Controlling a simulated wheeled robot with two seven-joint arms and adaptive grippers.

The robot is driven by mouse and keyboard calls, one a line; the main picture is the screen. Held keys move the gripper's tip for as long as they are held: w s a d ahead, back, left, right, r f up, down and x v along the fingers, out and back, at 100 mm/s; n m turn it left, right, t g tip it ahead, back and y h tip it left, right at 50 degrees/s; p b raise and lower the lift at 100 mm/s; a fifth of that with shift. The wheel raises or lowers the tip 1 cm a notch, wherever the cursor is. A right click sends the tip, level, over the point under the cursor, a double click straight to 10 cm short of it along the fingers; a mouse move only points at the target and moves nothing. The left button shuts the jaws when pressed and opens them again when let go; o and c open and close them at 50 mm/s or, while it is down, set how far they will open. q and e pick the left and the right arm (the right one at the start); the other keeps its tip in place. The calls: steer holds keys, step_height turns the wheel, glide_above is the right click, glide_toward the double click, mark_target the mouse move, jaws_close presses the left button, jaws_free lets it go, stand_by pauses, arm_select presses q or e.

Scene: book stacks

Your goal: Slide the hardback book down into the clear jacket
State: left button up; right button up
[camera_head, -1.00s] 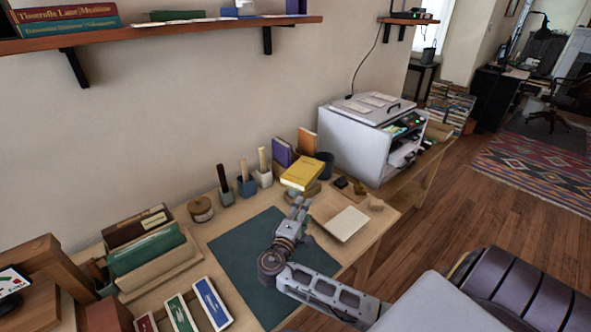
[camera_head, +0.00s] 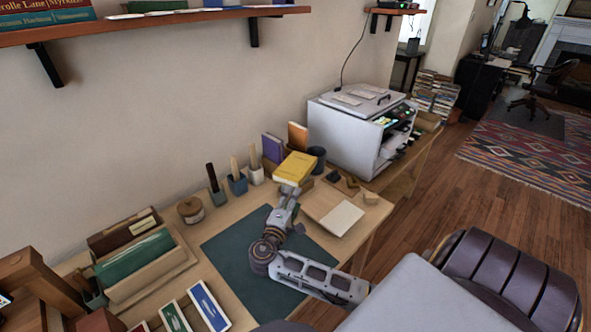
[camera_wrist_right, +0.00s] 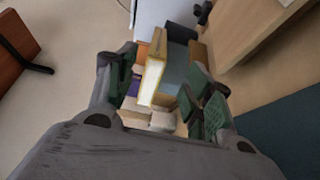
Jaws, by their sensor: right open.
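The yellow hardback book (camera_head: 296,167) lies tilted on a support at the back of the desk, in front of an upright purple book and an orange one. My right gripper (camera_head: 287,190) is open at the near edge of the yellow book. In the right wrist view the yellow book (camera_wrist_right: 152,82), with its white page edge, shows between the two green-padded fingers (camera_wrist_right: 165,90). I cannot tell whether the fingers touch it. I cannot pick out the clear jacket with certainty. My left gripper is not in view.
A dark green mat (camera_head: 250,275) lies under my right arm. A cream pad (camera_head: 341,218) lies to its right. A white machine (camera_head: 355,130) stands behind on the right. Small pots with upright tools (camera_head: 237,184) stand left of the book. A wooden rack (camera_head: 150,275) is at the left.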

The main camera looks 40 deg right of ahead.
mark_target(300, 184)
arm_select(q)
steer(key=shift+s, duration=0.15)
arm_select(e)
steer(key=shift+x, duration=3.65)
steer(key=shift+w+r, duration=0.1)
steer(key=shift+w+d, duration=0.1)
steer(key=shift+d, duration=0.15)
steer(key=x, duration=0.3)
steer(key=shift+d+r, duration=0.15)
steer(key=shift+d, duration=0.2)
steer(key=shift+w+d, duration=0.3)
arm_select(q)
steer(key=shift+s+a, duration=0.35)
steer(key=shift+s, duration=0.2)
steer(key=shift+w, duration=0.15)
arm_select(e)
jaws_close()
